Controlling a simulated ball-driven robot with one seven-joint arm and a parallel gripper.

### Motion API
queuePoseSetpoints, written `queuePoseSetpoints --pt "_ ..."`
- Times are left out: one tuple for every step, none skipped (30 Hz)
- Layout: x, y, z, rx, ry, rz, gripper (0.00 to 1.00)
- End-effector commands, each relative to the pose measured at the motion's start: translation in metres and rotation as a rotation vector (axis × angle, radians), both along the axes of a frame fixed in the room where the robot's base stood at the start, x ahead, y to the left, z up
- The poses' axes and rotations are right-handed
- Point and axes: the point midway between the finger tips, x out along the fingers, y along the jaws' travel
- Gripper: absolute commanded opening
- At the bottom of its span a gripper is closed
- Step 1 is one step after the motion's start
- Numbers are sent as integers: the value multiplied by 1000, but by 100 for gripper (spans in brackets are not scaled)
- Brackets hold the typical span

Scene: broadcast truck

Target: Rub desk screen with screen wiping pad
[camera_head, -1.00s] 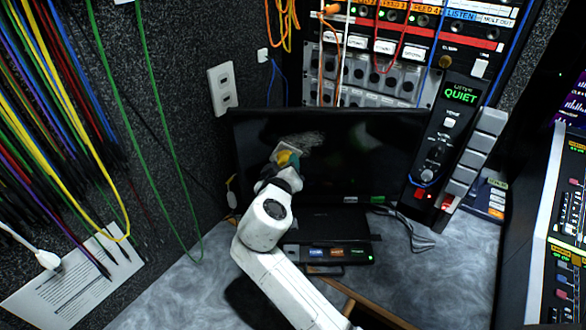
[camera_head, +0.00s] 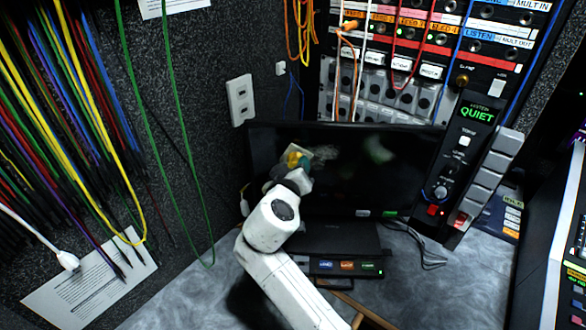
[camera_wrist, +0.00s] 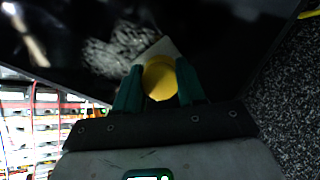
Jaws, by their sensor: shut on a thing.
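The desk screen (camera_head: 370,185) is a dark, wide monitor standing on the desk against the back wall. A pale greyish smudge (camera_wrist: 112,50) shows on its surface in the wrist view, and it shows faintly in the head view. The wiping pad has a yellow round grip (camera_wrist: 159,78) and a pale flat pad (camera_wrist: 163,48). My gripper (camera_wrist: 157,88), with dark green fingers, is shut on the yellow grip. The pad lies at the screen's upper left part, beside and partly over the smudge; whether it touches the glass cannot be told for certain.
A black control box (camera_head: 345,262) with lit buttons sits on the desk below the screen. A black QUIET panel (camera_head: 462,160) stands right of the screen. Green cables (camera_head: 150,120) hang at the left wall. The desk (camera_head: 425,290) is clear at front right.

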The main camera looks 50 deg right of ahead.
Motion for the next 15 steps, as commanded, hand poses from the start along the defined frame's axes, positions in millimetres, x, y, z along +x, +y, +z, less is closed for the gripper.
queuePoseSetpoints --pt "-3 -3 0 0 0 -1 15" --pt "-5 -4 0 0 0 -2 15" --pt "-8 -6 0 0 2 -2 15" --pt "-10 -8 0 -1 3 -2 15" --pt "-12 -9 0 0 2 -2 15" --pt "-14 -12 0 0 1 -3 15" --pt "-16 -13 0 0 0 -1 15" --pt "-18 -15 0 0 0 -1 15" --pt "-20 -17 0 1 1 -2 15" --pt "-21 -18 0 1 1 -2 15" --pt "-23 -19 0 1 1 -2 15" --pt "-24 -20 0 0 1 -3 15" --pt "-24 -20 0 0 1 -3 15" --pt "-24 -21 0 0 1 -3 15" --pt "-25 -21 0 0 1 -3 15"
